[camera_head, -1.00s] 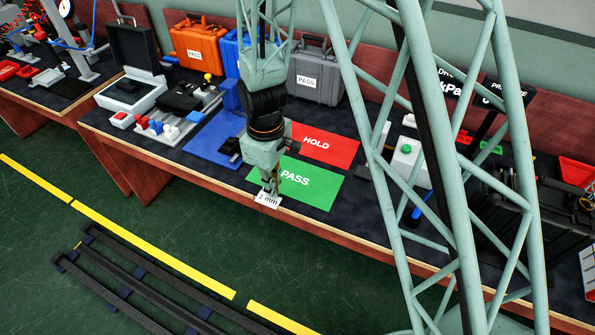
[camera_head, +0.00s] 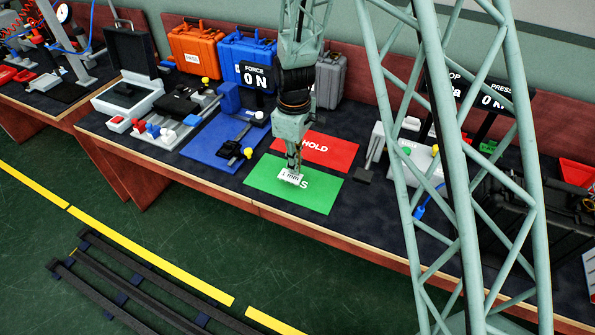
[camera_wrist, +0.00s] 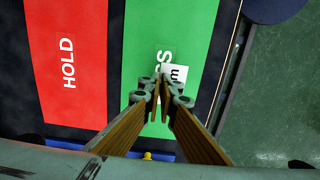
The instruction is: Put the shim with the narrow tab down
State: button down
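The shim (camera_head: 289,176) is a small white plate marked "1 mm". My gripper (camera_head: 294,167) is shut on it and holds it over the green PASS mat (camera_head: 322,199), covering part of the lettering. In the wrist view the white shim (camera_wrist: 176,72) shows just beyond the closed fingertips (camera_wrist: 161,97), above the green mat (camera_wrist: 192,30). The narrow tab cannot be made out; the fingers hide that end. I cannot tell whether the shim touches the mat.
The red HOLD mat (camera_head: 335,153) lies just behind the green mat. A blue mat (camera_head: 205,148) with a dark tool lies to the left. The table's front edge (camera_head: 290,223) is close to the green mat.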

jog(key=shift+w+d, duration=0.1)
jog(key=shift+w, duration=0.1)
jog(key=shift+w+d+f, duration=0.1)
jog(key=shift+w+d, duration=0.15)
jog(key=shift+w, duration=0.1)
jog(key=shift+w+d+f, duration=0.15)
jog(key=shift+w+d, duration=0.05)
jog(key=shift+a+f+b, duration=0.1)
jog(key=shift+f+b, duration=0.55)
jog(key=shift+f, duration=0.95)
jog(key=shift+f, duration=0.15)
jog(key=c, duration=2.9)
grip_release()
notch_tip(320, 180, up, 12)
jog(key=shift+r+p, duration=0.2)
jog(key=shift+p, duration=1.05)
